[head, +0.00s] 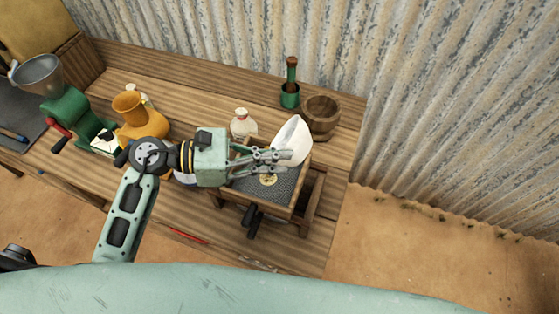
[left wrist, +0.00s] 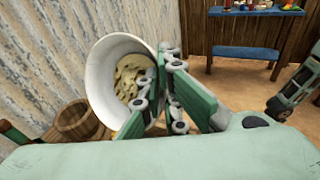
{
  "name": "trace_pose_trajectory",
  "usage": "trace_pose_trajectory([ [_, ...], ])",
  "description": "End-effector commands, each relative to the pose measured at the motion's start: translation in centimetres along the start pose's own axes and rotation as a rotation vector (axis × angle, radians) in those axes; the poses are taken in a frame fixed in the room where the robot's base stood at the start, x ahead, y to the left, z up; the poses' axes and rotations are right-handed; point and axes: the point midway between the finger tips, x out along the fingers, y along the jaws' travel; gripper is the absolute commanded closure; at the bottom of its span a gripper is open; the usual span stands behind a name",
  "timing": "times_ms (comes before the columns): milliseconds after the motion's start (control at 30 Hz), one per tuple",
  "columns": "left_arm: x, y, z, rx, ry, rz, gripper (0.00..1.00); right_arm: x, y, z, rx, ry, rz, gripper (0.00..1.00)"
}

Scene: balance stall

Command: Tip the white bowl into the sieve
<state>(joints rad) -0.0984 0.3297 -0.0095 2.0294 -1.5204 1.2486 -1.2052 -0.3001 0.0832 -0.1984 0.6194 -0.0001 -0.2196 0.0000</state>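My left gripper (head: 283,158) is shut on the rim of the white bowl (head: 291,138). The bowl is held tilted, steeply on its side, above the far right part of the sieve (head: 285,187). In the left wrist view the bowl (left wrist: 100,75) faces the camera, with lumpy beige contents (left wrist: 132,77) inside; the gripper (left wrist: 170,75) pinches its wall. The sieve has a wooden frame and dark mesh, and a small beige patch (head: 268,180) lies on the mesh. My right gripper is not in view.
An orange vessel (head: 130,108) and a green grinder (head: 72,117) stand left. Corrugated metal (head: 455,90) closes off the back.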

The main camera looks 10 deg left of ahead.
Motion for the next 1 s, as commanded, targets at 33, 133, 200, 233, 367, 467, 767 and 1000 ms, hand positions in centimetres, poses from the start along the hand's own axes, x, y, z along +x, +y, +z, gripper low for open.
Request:
trace_pose_trajectory([
  [33,-0.1,0.1,-0.2,-0.014,-0.026,0.003,1.0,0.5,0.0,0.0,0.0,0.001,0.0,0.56],
  [133,-0.4,0.2,-0.1,-0.039,-0.082,0.001,1.0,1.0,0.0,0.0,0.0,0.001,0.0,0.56],
  [200,-0.6,0.4,-0.1,-0.059,-0.126,0.0,1.0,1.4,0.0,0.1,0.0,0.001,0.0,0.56],
  [233,-0.8,0.4,-0.1,-0.067,-0.144,-0.001,1.0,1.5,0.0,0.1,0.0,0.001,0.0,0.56],
  [367,-0.9,0.4,-0.1,-0.075,-0.166,-0.003,1.0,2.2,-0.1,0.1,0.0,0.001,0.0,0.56],
  [467,-1.0,0.5,-0.2,-0.082,-0.183,-0.004,1.0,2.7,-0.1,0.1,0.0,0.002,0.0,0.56],
  [767,-1.3,0.6,-0.5,-0.106,-0.232,-0.005,1.0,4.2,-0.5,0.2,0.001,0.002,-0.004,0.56],
  [1000,-1.5,0.8,-0.6,-0.124,-0.274,-0.005,1.0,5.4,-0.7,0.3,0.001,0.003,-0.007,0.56],
])
